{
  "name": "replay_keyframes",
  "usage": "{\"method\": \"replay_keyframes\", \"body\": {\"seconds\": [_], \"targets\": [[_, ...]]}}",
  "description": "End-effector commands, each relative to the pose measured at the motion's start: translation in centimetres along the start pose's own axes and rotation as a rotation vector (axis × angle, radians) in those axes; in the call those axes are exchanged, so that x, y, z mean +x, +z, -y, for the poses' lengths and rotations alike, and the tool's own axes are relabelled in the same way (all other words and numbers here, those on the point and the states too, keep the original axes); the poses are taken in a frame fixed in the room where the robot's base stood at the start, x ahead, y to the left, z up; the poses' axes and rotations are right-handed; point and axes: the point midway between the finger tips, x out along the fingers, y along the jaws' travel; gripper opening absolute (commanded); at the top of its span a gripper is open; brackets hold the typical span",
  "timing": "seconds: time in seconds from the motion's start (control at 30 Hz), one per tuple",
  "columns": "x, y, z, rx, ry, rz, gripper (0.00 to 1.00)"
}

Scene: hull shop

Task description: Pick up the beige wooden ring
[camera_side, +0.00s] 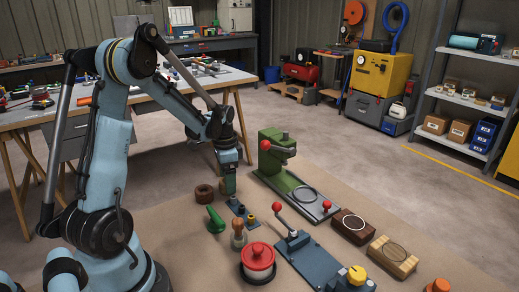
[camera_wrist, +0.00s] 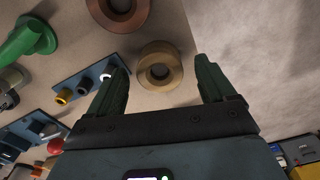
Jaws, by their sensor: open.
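The beige wooden ring (camera_wrist: 160,52) lies on the tan floor covering in the wrist view, its dark hole facing me. It shows between my two green fingers, near the level of their tips and nearer the left one. My gripper (camera_wrist: 161,66) is open and empty, with clear gaps on both sides of the ring. In the side view my gripper (camera_side: 229,188) points down just behind the blue peg plate. I cannot make out the beige ring there; my gripper seems to hide it.
A dark brown ring (camera_side: 204,193) lies left of my gripper, beside a green elbow (camera_side: 215,218). The blue plate with pegs (camera_side: 242,212) stands close in front; it is close to my left finger in the wrist view (camera_wrist: 85,88). A green press (camera_side: 285,178) stands to the right.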

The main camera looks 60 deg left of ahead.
Motion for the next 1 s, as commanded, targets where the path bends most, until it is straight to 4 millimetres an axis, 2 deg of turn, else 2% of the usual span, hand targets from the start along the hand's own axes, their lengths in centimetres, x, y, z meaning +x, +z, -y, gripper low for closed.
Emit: {"method": "replay_keyframes", "body": {"seconds": [0.1,0.37,0.77,1.0], "targets": [[0.91,-0.01,-0.01,0.000,-0.001,0.000,0.83],[1.10,0.01,-0.02,0.000,-0.001,0.000,0.83],[1.07,0.01,-0.02,0.000,-0.001,0.000,0.23],[1.03,0.01,-0.01,0.000,-0.001,0.000,0.23]]}}
